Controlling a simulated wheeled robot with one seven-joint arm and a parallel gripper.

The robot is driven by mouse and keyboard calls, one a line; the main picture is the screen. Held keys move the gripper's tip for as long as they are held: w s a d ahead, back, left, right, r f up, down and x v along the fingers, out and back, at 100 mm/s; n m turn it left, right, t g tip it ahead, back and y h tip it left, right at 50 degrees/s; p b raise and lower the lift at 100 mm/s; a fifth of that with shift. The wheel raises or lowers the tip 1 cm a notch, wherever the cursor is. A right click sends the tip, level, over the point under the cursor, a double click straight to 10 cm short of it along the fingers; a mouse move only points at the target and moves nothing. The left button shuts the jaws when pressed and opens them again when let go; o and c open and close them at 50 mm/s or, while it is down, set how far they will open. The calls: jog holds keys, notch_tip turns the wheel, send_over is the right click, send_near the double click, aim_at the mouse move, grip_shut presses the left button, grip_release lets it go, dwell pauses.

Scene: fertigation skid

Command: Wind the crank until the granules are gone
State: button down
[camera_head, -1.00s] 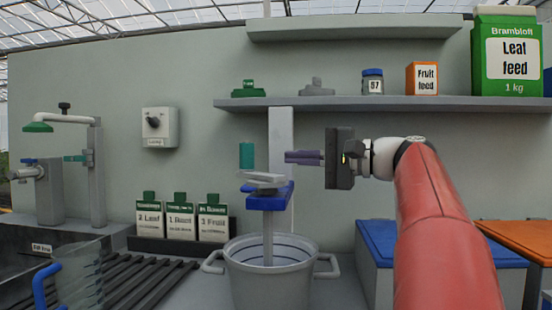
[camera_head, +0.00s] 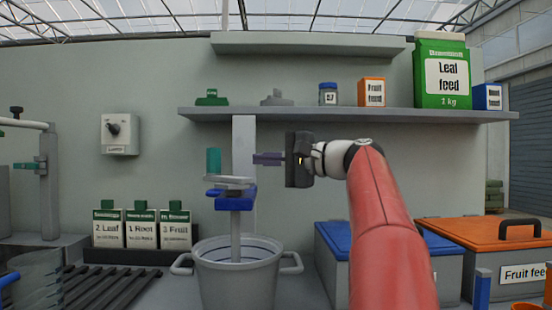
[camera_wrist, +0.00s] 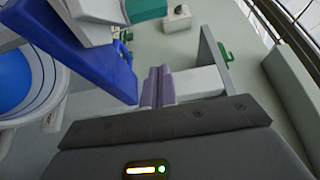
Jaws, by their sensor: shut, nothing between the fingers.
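The crank has an upright teal handle (camera_head: 214,161) and a flat grey arm above a blue mixer head (camera_head: 236,201). Its shaft goes down into a grey two-handled pot (camera_head: 237,280). The teal handle also shows at the top of the wrist view (camera_wrist: 146,9), and the blue head (camera_wrist: 80,55) is at upper left there. My gripper (camera_head: 255,158) has purple fingers, shut and empty, just right of the handle and apart from it. The wrist view shows a blue surface (camera_wrist: 12,82) inside the pot. I cannot make out any granules.
A shelf (camera_head: 340,115) with jars and boxes runs behind and above my gripper. Three labelled packs (camera_head: 140,228) stand behind left, by a dark slatted rack (camera_head: 110,285). A blue-lidded bin (camera_head: 338,239) and an orange-lidded bin (camera_head: 470,233) stand right.

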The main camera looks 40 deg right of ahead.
jog(key=x, duration=0.4)
jog(key=shift+r+p, duration=0.1)
jog(key=shift+p, duration=0.2)
jog(key=a, duration=0.1)
jog(key=a+b, duration=0.1)
jog(key=a, duration=0.1)
jog(key=shift+s+a, duration=0.1)
jog(key=shift+s, duration=0.2)
jog(key=shift+s+a, duration=0.1)
jog(key=shift+a, duration=0.3)
jog(key=shift+w+a+n+g+y+p, duration=0.2)
jog(key=shift+a+n+g+y+p, duration=0.15)
jog(key=shift+n+g+y+p, duration=0.45)
